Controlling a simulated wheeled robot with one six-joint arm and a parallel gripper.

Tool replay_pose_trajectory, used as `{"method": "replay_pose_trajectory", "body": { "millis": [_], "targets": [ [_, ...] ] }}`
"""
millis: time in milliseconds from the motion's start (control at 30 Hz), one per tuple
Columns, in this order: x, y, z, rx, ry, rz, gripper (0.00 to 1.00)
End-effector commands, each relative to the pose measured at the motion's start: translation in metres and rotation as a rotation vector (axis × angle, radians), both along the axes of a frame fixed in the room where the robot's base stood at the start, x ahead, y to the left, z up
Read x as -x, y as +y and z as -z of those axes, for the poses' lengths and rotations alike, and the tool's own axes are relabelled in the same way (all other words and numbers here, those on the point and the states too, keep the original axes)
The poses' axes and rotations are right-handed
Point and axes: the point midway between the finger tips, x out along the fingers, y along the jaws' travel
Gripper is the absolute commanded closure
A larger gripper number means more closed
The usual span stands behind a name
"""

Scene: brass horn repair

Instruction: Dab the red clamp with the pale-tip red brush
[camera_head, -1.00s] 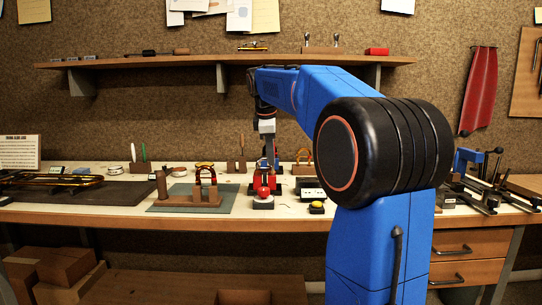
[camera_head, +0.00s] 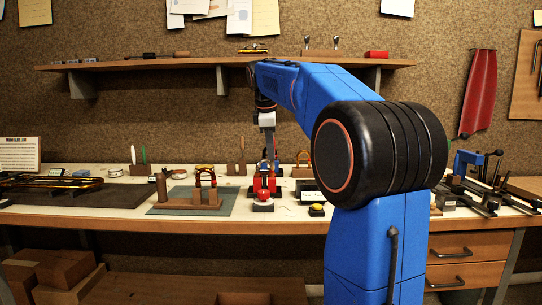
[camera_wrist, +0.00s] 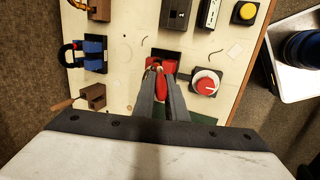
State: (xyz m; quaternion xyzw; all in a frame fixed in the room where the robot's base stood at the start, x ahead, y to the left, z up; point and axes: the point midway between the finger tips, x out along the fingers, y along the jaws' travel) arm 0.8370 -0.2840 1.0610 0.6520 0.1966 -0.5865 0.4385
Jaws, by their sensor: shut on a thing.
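My gripper (camera_wrist: 164,103) is shut on the red brush (camera_wrist: 162,86) and points down at the bench in the wrist view. The brush's small pale tip (camera_wrist: 153,66) shows just beyond the fingers. The red clamp (camera_wrist: 170,66) sits on a dark base right at the brush tip, partly hidden by the brush and fingers. I cannot tell whether tip and clamp touch. In the head view the red clamp (camera_head: 264,182) stands mid-bench, below my wrist, behind the red knob; the brush is too small to make out there.
A red knob (camera_wrist: 205,83) on a dark base stands close beside the clamp. A blue clamp (camera_wrist: 93,51), a brown block (camera_wrist: 92,96) and a yellow button (camera_wrist: 245,12) stand around. A brass horn piece on a wooden stand (camera_head: 204,188) is to the left.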

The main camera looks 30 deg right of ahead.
Motion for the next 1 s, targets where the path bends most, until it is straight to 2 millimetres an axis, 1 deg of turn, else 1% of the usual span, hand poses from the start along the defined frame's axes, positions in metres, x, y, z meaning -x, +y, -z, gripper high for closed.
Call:
{"method": "replay_pose_trajectory", "body": {
  "millis": [600, 733, 1000],
  "targets": [
    [0.000, 0.000, -0.039, 0.000, -0.001, 0.001, 1.00],
    [0.000, 0.000, -0.043, 0.000, -0.001, 0.001, 1.00],
    [0.000, 0.000, -0.043, 0.001, -0.001, 0.000, 1.00]
  ]
}}
